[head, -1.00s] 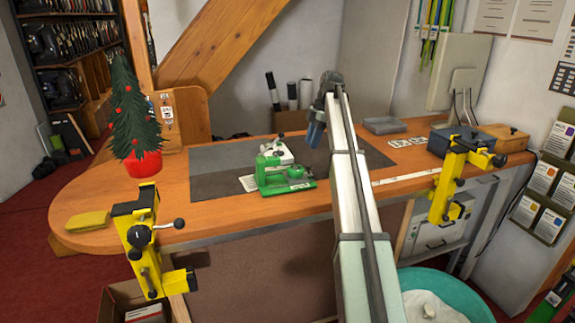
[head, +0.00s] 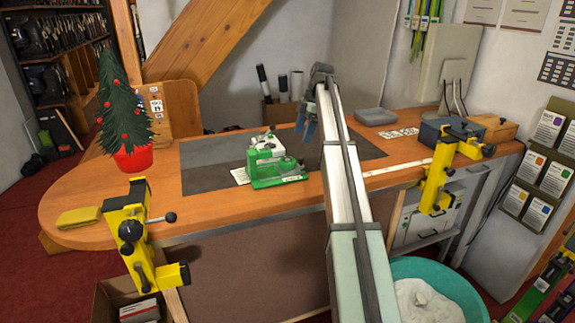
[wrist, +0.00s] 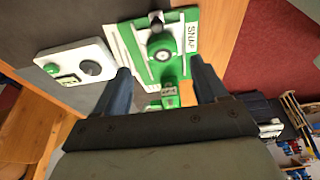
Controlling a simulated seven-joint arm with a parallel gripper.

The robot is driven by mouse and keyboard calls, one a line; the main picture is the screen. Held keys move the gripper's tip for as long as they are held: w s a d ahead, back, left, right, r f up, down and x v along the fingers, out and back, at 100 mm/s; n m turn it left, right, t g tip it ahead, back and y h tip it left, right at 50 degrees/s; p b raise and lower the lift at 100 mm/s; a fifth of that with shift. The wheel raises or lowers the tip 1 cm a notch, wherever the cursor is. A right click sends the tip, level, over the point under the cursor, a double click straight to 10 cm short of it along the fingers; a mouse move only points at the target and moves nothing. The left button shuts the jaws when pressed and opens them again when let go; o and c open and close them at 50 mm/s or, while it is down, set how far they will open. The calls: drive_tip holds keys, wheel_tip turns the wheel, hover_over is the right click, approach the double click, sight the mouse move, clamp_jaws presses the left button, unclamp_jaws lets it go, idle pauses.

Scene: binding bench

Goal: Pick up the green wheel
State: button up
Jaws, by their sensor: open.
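The green machine (head: 272,172) stands on the dark mat near the front of the bench, with a low round green part, likely the green wheel (head: 288,165), on its base. My gripper (head: 306,126) is open and empty, above and to the right of the machine in the head view. In the wrist view the wheel lies just beyond my gripper's fingertips (wrist: 160,68), roughly between them. I see no contact.
A white device (head: 270,141) stands right behind the machine. Yellow clamps (head: 140,225) (head: 440,170) grip the bench front on both sides. The mat (head: 215,178) left of the machine is mostly bare.

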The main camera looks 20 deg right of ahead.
drive_tip(key=o, duration=0.3)
drive_tip(key=shift+o, duration=0.2)
drive_tip(key=m+t, duration=0.4)
drive_tip(key=m, duration=0.5)
approach(287, 160)
drive_tip(key=shift+y, duration=0.4)
drive_tip(key=x, duration=0.4)
drive_tip(key=shift+s+d+f, duration=0.1)
drive_tip(key=shift+s+f, duration=0.15)
drive_tip(key=shift+f, duration=0.25)
drive_tip(key=shift+w+d+x, duration=0.1)
drive_tip(key=shift+w+x, duration=0.1)
drive_tip(key=shift+x, duration=1.15)
drive_tip(key=shift+w+d+x, duration=0.1)
drive_tip(key=shift+w+x, duration=0.15)
drive_tip(key=shift+x, duration=1.05)
